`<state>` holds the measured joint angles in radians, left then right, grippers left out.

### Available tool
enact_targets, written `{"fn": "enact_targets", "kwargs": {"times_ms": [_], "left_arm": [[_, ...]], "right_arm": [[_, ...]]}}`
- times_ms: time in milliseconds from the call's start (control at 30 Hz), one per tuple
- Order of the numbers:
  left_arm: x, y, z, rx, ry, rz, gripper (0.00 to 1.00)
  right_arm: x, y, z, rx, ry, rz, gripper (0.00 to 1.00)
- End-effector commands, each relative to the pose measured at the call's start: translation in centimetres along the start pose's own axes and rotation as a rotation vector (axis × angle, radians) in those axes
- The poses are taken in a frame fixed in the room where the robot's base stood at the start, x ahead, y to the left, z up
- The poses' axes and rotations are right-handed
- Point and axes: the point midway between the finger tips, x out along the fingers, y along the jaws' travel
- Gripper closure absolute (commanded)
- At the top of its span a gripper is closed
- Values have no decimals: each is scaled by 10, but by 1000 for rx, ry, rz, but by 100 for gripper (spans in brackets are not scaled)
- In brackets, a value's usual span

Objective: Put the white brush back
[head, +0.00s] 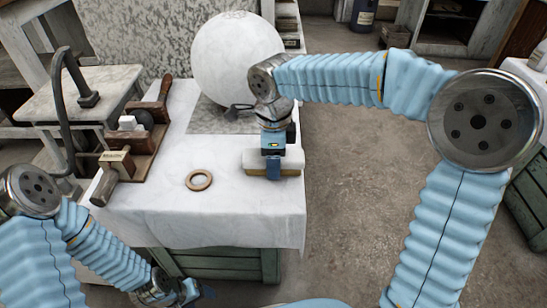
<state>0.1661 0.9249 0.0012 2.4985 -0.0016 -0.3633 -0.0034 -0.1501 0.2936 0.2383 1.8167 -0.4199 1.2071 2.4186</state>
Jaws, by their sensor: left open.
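The white brush (291,161), a pale block with a tan lower edge, is at the right edge of the cloth-covered table (230,225), in front of the large white sphere. My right gripper (273,167) points down at its middle, with one blue finger in front of its near face. The far finger is hidden, so I cannot tell whether the jaws press on it. Whether the brush touches the cloth is unclear. My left gripper (190,293) is open and empty, low in front of the table.
The white sphere (232,58) stands at the table's back on a grey slab (212,122). A wooden rack (138,140) with tools stands at the left. The front of the table is clear.

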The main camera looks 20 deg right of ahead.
Motion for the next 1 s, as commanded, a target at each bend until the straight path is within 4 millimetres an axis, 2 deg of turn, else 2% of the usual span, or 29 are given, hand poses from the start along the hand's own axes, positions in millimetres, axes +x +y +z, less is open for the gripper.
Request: {"fn": "enact_targets", "kwargs": {"times_ms": [33, 167, 400, 533, 667, 800, 1000], "left_arm": [[0, 0, 0, -1, 0, 0, 37], [0, 0, 0, 0, 0, 0, 37], [0, 0, 0, 0, 0, 0, 37], [-4, 2, 0, 1, -1, 1, 37], [-7, 4, 1, 2, -3, 2, 37], [-12, 8, 2, 4, -6, 5, 37], [-17, 12, 3, 8, -10, 8, 37]], "right_arm": [[1, 0, 0, 0, 0, 0, 36], [0, 0, 0, 0, 0, 0, 17], [0, 0, 0, 0, 0, 0, 17], [-8, 0, 0, 0, -1, -1, 17], [-30, -1, 1, -1, -2, -4, 17], [-65, 0, 1, 0, -3, -4, 17], [-105, 0, 1, -2, -2, -2, 17]]}}
